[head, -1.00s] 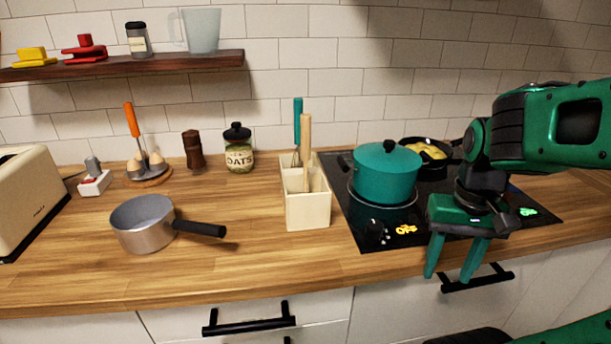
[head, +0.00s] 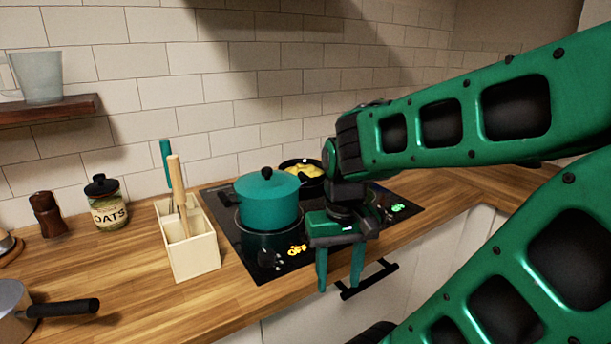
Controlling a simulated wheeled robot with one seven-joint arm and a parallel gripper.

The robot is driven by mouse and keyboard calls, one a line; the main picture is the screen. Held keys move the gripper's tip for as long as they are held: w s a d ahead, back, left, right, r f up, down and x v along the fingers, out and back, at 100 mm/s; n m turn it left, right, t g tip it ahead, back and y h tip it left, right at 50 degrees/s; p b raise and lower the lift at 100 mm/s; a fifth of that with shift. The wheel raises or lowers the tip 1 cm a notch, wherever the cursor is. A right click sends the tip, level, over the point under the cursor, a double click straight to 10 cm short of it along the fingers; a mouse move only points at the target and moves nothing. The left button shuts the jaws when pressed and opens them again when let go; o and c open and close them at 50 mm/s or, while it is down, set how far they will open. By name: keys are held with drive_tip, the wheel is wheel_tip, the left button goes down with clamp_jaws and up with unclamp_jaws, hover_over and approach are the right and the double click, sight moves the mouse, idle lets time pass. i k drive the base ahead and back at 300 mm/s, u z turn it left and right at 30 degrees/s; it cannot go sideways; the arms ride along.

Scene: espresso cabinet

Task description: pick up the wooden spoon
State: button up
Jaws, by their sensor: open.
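A teal lidded pot (head: 268,198) and a pan with yellow food (head: 302,170) stand on the black cooktop (head: 292,261). An oats jar (head: 106,204), a pepper mill (head: 48,214) and a grey saucepan (head: 10,305) are to the left. Bare counter (head: 130,285) lies before the holder.

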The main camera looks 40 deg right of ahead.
sight(173, 160)
drive_tip(key=k, duration=1.15)
drive_tip(key=u, duration=0.55)
drive_tip(key=i, duration=1.5)
drive_tip(key=u, duration=0.15)
